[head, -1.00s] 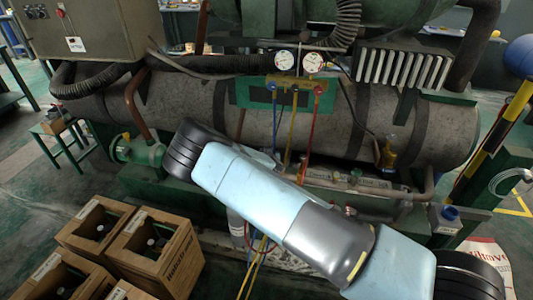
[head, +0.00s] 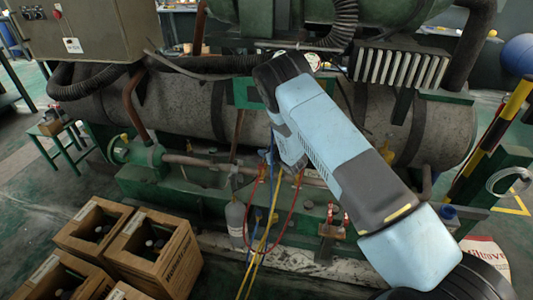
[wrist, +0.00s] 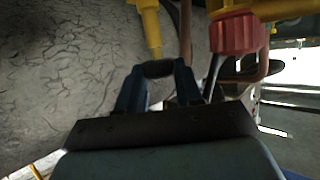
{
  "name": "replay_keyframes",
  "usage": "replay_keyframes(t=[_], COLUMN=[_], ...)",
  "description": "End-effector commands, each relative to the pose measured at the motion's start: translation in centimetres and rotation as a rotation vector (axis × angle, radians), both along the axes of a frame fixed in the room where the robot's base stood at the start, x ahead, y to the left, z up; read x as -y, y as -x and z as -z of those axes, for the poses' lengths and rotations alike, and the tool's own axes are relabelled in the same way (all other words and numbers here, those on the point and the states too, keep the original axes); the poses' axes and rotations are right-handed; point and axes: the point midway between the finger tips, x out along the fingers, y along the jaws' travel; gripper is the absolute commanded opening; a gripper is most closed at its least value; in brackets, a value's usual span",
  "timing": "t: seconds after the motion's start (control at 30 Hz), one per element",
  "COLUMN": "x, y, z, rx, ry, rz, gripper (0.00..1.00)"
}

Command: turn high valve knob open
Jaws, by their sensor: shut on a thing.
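In the wrist view my gripper (wrist: 160,73) has its two blue fingers on either side of a dark, knob-like piece (wrist: 158,67). The piece sits at the end of a yellow stem (wrist: 152,32), and the fingers are shut on it. A ribbed red knob (wrist: 238,33) on a yellow fitting is at the upper right, apart from the fingers. I cannot tell from its look alone which valve the held piece belongs to. In the head view my arm hides the gripper and most of the gauge manifold; only part of one gauge (head: 313,61) shows.
A large grey insulated cylinder (head: 180,106) runs behind the arm. Red (head: 292,205) and yellow (head: 264,245) hoses hang below the arm. A grey bottle (head: 236,220) stands beneath. A yellow-black post (head: 508,115) is at right.

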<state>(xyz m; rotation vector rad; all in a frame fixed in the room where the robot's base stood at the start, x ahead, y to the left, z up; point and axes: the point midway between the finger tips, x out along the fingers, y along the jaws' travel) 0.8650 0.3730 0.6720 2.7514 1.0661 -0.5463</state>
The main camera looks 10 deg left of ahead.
Motion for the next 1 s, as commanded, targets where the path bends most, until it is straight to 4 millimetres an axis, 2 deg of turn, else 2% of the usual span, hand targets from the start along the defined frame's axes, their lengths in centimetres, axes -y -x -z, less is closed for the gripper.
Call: replay_keyframes(t=[0.3,0.8,0.83,1.0], x=[0.05,0.04,0.04,0.09], y=[-0.19,-0.16,-0.16,-0.15], z=[-0.1,-0.05,-0.05,-0.01], rx=[0.003,0.001,0.001,0.001], ry=[-0.001,-0.001,-0.001,-0.001], rz=[-0.066,-0.078,-0.078,-0.077], gripper=[0.05,0.05,0.37,0.53])
